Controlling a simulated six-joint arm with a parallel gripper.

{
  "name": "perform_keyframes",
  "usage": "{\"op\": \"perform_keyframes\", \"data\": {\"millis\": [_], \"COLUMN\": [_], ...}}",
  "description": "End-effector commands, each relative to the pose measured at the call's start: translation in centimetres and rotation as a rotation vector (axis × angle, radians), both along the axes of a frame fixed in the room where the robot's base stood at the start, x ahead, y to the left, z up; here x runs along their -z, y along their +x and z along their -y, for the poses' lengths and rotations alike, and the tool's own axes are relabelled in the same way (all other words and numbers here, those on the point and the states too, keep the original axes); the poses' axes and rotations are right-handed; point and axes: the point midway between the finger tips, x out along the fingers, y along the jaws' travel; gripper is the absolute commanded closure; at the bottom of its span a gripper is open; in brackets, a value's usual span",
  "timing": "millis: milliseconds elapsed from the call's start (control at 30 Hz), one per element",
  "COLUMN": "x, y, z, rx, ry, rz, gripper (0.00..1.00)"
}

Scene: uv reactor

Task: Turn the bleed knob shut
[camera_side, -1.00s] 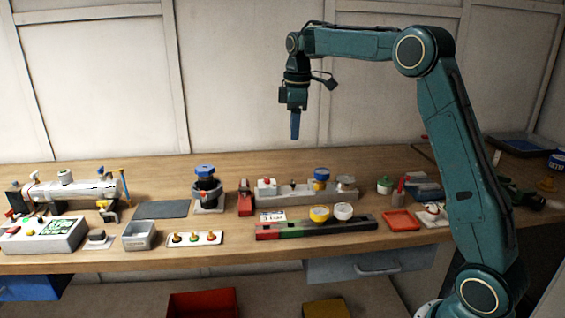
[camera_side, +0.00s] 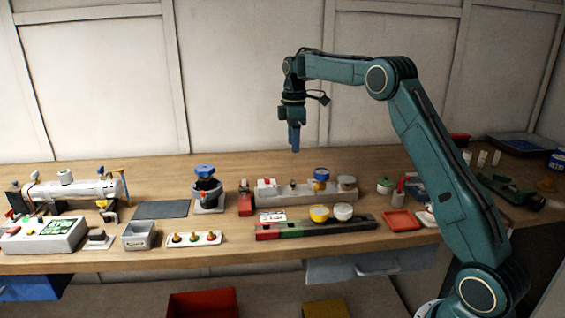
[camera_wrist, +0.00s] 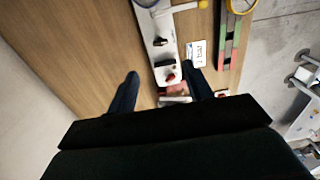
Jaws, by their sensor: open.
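My gripper (camera_side: 295,140) hangs in the air above the back middle of the bench, pointing down. In the wrist view my gripper (camera_wrist: 163,88) shows two dark blue fingers spread apart, with nothing held between them. A silver reactor cylinder (camera_side: 85,189) lies at the far left, with a grey cap (camera_side: 65,177) on top and small fittings at its ends. A blue-topped knob (camera_side: 205,169) sits on a dark body in a grey holder, left of and below my gripper. I cannot tell which fitting is the bleed knob.
A grey block with fittings (camera_side: 268,199) lies below my gripper, and a red item (camera_side: 245,198) stands at its left end. A white control box (camera_side: 42,235) stands at the front left. A dark mat (camera_side: 160,210) lies clear.

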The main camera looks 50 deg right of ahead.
Motion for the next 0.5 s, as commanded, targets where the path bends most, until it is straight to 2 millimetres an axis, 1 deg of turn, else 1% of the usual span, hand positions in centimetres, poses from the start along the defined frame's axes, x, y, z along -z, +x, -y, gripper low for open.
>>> {"op": "perform_keyframes", "data": {"millis": [167,500], "x": [2.2,7.5], "y": [-0.1,-0.1], "z": [0.0,-0.1], "rx": [0.0,0.0], "ry": [0.001,0.001], "rz": [-0.003,-0.004], "gripper": [0.49,0.49]}}
